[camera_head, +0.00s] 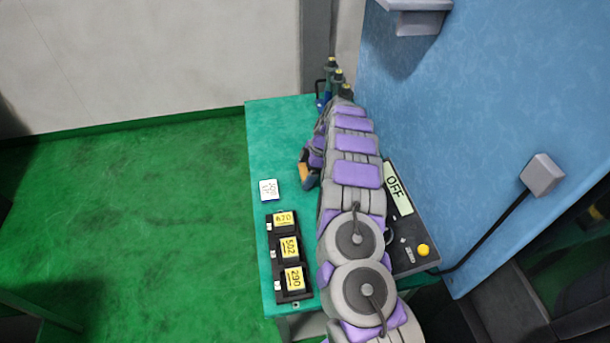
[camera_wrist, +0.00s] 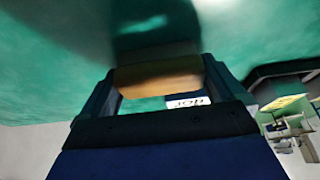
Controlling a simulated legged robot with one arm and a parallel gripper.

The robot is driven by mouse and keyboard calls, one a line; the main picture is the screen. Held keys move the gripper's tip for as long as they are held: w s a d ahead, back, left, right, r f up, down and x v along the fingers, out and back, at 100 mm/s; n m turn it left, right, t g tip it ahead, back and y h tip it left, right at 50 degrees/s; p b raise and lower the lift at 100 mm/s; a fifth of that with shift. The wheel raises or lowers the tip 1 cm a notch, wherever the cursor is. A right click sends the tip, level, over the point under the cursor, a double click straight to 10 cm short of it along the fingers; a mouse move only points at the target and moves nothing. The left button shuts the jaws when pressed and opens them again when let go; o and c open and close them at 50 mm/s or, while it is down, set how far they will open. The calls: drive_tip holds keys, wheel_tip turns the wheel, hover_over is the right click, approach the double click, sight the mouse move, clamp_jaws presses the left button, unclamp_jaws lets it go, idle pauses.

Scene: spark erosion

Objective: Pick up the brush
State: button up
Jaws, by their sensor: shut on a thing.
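My gripper (camera_wrist: 158,82) is shut on an orange-yellow piece, which I take to be the brush (camera_wrist: 160,76). In the wrist view the piece spans the gap between the two dark fingers, close above the green table top. Whether it still touches the table I cannot tell. In the head view a small orange patch (camera_head: 305,173) shows at the end of my gripper, left of my arm and over the table. My arm hides much of the gripper there, and bristles cannot be made out.
A teal table (camera_head: 265,130) carries a white card (camera_head: 268,189), a black holder with yellow-labelled blocks (camera_head: 289,247), and a control box marked OFF (camera_head: 410,235). Several bottles (camera_head: 336,76) stand at the far end. A blue wall (camera_head: 460,120) rises on the right.

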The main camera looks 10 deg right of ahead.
sight(302, 171)
drive_tip(key=shift+r, duration=0.1)
drive_tip(key=shift+c, duration=0.3)
wheel_tip(302, 171, up, 3)
drive_tip(key=shift+w+r+p, duration=0.1)
drive_tip(key=shift+r+p, duration=0.1)
drive_tip(key=shift+p, duration=0.2)
drive_tip(key=s, duration=0.5)
drive_tip(key=s+a+r+p, duration=0.1)
drive_tip(key=s, duration=0.4)
drive_tip(key=s+a, duration=0.1)
drive_tip(key=s, duration=0.5)
drive_tip(key=shift+r+p, duration=0.25)
drive_tip(key=shift+p, duration=0.05)
